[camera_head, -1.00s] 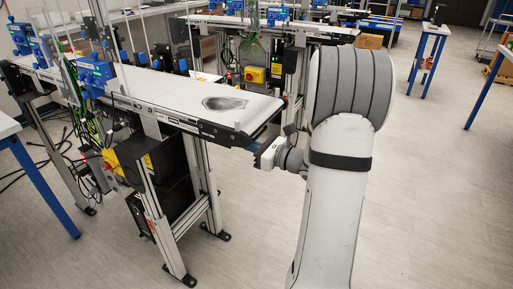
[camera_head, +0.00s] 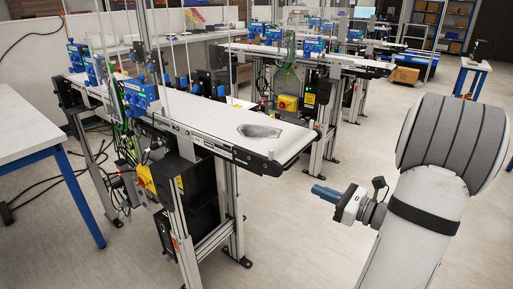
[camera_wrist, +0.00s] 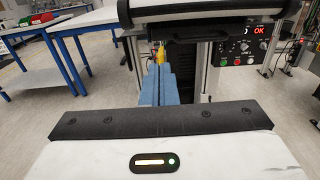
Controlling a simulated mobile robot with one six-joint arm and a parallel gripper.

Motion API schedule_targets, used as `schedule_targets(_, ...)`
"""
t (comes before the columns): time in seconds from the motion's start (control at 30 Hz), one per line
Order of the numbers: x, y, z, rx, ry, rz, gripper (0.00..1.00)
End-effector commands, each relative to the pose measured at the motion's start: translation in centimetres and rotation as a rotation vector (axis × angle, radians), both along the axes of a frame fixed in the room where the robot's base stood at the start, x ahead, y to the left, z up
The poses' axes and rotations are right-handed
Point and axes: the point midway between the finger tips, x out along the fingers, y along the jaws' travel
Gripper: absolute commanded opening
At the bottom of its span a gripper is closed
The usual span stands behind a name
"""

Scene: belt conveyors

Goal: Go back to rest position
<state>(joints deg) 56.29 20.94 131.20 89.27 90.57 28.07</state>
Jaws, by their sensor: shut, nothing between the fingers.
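My gripper (camera_head: 325,194) is at the end of my arm on the right of the head view, out in the open air, apart from and to the right of the near conveyor (camera_head: 196,131). In the wrist view its blue fingers (camera_wrist: 158,86) lie side by side, shut with nothing between them. The conveyor's end and frame stand ahead of the fingers there. A dark grey flat piece (camera_head: 259,131) lies on the conveyor's belt near its right end.
A white table with blue legs (camera_head: 24,130) stands at the left. More conveyors (camera_head: 345,62) stand behind, with a yellow switch box (camera_head: 288,103). A small blue-legged table (camera_head: 474,66) is at the back right. The floor below my gripper is clear.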

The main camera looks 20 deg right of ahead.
Motion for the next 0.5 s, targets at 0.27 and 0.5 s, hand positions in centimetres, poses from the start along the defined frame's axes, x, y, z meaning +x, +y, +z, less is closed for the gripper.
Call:
schedule_targets(0.27,-0.3,6.3,1.7,-0.172,0.031,0.203,0.00)
schedule_targets(0.5,-6.6,18.8,3.4,-0.775,0.000,0.798,0.00)
